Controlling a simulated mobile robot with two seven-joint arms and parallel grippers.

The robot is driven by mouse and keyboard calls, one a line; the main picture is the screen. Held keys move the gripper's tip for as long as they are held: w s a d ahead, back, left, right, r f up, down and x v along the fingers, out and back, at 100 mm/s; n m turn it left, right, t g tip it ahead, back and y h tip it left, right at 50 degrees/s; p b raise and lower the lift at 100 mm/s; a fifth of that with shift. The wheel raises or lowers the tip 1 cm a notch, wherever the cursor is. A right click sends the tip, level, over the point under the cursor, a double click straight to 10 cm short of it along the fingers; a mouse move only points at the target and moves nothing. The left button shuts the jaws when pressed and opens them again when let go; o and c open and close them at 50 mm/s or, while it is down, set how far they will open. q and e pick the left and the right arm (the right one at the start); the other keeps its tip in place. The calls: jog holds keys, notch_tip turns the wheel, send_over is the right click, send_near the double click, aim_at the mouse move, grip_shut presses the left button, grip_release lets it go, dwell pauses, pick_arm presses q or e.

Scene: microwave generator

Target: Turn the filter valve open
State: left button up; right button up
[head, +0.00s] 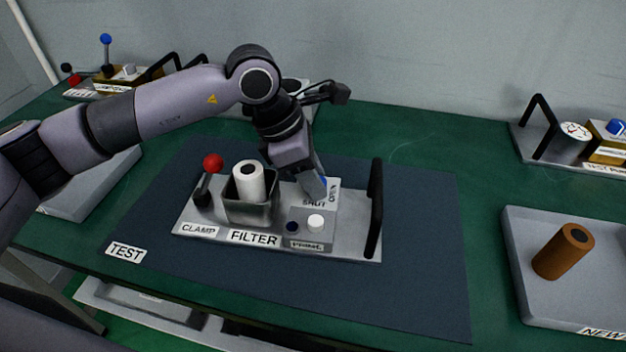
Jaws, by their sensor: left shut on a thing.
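The filter unit is a grey plate (352,246) with a FILTER label, lying on the dark mat. A white cylindrical filter (250,183) stands upright in a square metal housing (248,212). The filter valve (323,182) shows only as a bit of blue beside the SHUT and OPEN labels; my gripper hides most of it. My left gripper (317,190) reaches down from above and is shut on the valve. The valve's exact angle cannot be told. My right gripper is not in view.
A red-knobbed clamp lever (208,179) stands left of the housing, and a black handle (375,208) stands at the plate's right. A brown cylinder (563,251) sits in the right tray (515,225). The right side of the mat (430,250) is clear.

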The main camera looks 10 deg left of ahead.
pick_arm(q)
jog(key=n+b, duration=0.2)
jog(key=n+t+b, duration=0.1)
jog(key=b, duration=0.1)
jog(key=n+t+y+b, duration=0.1)
jog(key=n, duration=0.1)
jog(key=shift+s+d+f+n+b, duration=0.15)
jog(key=shift+f+n+b, duration=0.15)
jog(key=shift+b, duration=0.1)
jog(key=n+b, duration=0.2)
jog(key=shift+r+n+t+y+b, duration=0.1)
jog(key=shift+n+t+y+b, duration=0.2)
jog(key=shift+t+y+b, duration=0.1)
jog(key=shift+d+n+y+b, duration=0.1)
jog(key=shift+n+y+b, duration=0.2)
jog(key=shift+n+b, duration=0.6)
jog(key=n+y+b, duration=0.1)
jog(key=n+b, duration=0.1)
jog(key=shift+r+n+t, duration=0.1)
jog(key=shift+n+t, duration=0.2)
jog(key=shift+d+r+n+y+b, duration=0.15)
jog(key=shift+n+y+b, duration=0.45)
jog(key=shift+n+b, duration=0.6)
jog(key=shift+n, duration=0.4)
jog(key=o, duration=1)
jog(key=shift+s, duration=0.1)
jog(key=shift+o, duration=0.2)
